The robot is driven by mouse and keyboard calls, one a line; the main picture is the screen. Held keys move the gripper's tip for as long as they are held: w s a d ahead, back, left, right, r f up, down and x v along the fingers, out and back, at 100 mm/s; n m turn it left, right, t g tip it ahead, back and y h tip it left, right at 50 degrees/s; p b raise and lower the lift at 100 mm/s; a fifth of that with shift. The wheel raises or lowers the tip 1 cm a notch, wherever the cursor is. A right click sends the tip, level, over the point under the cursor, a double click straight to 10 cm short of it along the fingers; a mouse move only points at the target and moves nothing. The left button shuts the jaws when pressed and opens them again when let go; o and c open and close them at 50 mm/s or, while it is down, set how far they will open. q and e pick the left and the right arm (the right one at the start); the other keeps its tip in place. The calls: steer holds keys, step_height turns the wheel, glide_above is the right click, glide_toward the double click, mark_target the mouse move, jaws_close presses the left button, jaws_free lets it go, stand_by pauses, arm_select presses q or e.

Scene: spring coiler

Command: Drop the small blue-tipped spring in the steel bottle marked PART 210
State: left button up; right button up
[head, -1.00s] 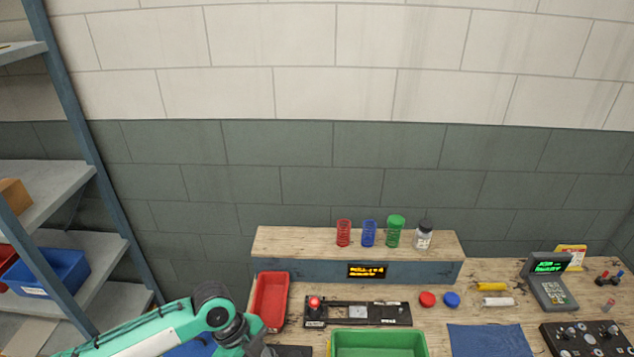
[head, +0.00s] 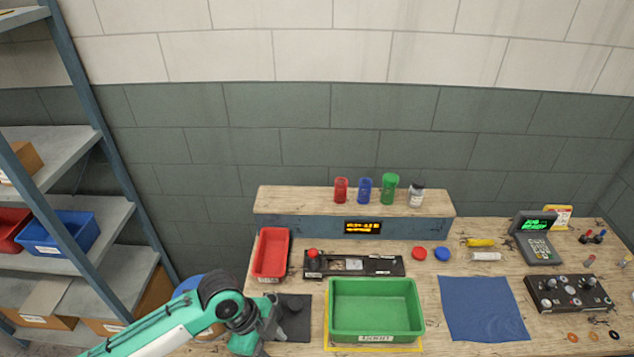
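A small greyish bottle with a dark cap and a pale label (head: 416,196) stands upright at the right end of the raised wooden shelf. Its label is too small to read, so I cannot tell if it says PART 210. I cannot make out a blue-tipped spring. My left gripper (head: 272,322) is low at the bench's front left, beside a dark mat (head: 295,328). Its fingers are too unclear to tell open from shut. My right gripper is out of view.
Red, blue and green cups (head: 364,190) stand on the shelf. A red tray (head: 270,254), a green bin (head: 375,282), a black fixture (head: 382,265), a blue mat (head: 484,308), a keypad terminal (head: 538,243) and a knob box (head: 569,294) occupy the bench. A shelving rack is at left.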

arm_select(q)
steer(key=s+a+n+t+y, duration=0.5)
steer(key=s+a+n, duration=0.9)
steer(key=n, duration=0.5)
step_height(320, 180, down, 37)
steer(key=g+b, duration=0.2)
steer(key=b, duration=0.4)
steer(key=s+a+f+b, duration=0.1)
steer(key=s+f+b, duration=0.1)
steer(key=s+f, duration=0.7)
steer(key=s+a+f+g+b, duration=0.1)
steer(key=s+a+f+b, duration=0.1)
steer(key=s+f, duration=0.8)
step_height(320, 180, down, 5)
steer(key=shift+s+f+b, duration=0.2)
steer(key=shift+s+b, duration=0.05)
steer(key=shift+b, duration=0.05)
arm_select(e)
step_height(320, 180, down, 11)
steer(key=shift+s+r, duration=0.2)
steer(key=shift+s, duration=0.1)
